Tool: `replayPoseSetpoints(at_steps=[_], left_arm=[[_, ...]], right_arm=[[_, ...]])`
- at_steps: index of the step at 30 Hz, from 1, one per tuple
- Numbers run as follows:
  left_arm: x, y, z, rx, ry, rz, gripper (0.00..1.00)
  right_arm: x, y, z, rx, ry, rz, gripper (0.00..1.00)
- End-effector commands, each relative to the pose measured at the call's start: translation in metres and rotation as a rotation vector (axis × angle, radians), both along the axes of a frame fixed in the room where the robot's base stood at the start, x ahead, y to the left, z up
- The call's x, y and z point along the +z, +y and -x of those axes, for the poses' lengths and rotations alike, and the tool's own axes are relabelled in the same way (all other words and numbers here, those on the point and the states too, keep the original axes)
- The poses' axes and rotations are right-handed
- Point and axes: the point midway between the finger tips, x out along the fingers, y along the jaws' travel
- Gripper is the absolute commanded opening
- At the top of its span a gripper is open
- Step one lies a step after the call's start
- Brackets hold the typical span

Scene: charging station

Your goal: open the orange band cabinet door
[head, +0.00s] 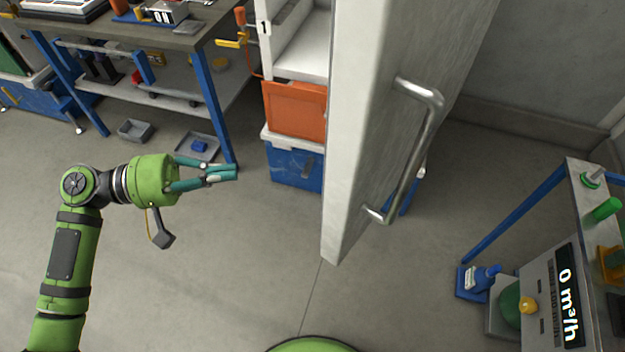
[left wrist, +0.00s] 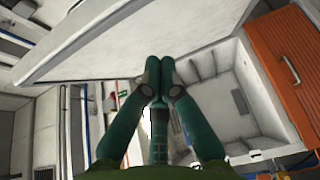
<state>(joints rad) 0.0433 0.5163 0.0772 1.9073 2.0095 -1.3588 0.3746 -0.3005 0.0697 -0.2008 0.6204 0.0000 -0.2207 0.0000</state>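A large pale cabinet door (head: 365,110) with a metal bar handle (head: 428,130) stands swung out from a white cabinet (head: 262,40). The cabinet's pale interior shows to the left of the door. An orange panel (head: 295,108) sits low on the cabinet. In the left wrist view the orange panel (left wrist: 283,50) carries a metal handle, and the pale door (left wrist: 130,40) spans the top. My left gripper (head: 236,172) is left of the door and cabinet, apart from both. Its teal fingertips (left wrist: 157,75) are together with nothing visible between them. My right gripper is out of view.
A blue box (head: 292,165) stands under the orange panel. A workbench (head: 165,38) with blue legs is at the back left, with grey trays on the floor. A blue-framed meter stand (head: 550,300) is at right. Floor between my left arm and the door is clear.

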Motion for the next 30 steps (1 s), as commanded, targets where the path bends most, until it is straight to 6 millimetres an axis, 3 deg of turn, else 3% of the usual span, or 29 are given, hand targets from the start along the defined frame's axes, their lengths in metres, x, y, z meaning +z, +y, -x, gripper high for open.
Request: replayPoseSetpoints(at_steps=[5,19,24,30], left_arm=[[0.008,-0.001,0.001,-0.014,0.013,0.033,0.0],[0.011,-0.094,-0.01,-0.014,0.011,0.033,0.0],[0.01,-0.114,0.006,-0.012,0.012,0.03,0.0],[0.007,-0.124,0.014,-0.011,0.01,0.027,0.0]], right_arm=[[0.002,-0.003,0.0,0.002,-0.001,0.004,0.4],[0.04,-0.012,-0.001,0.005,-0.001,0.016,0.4],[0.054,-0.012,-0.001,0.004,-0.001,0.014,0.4],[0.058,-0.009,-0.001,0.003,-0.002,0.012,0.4]])
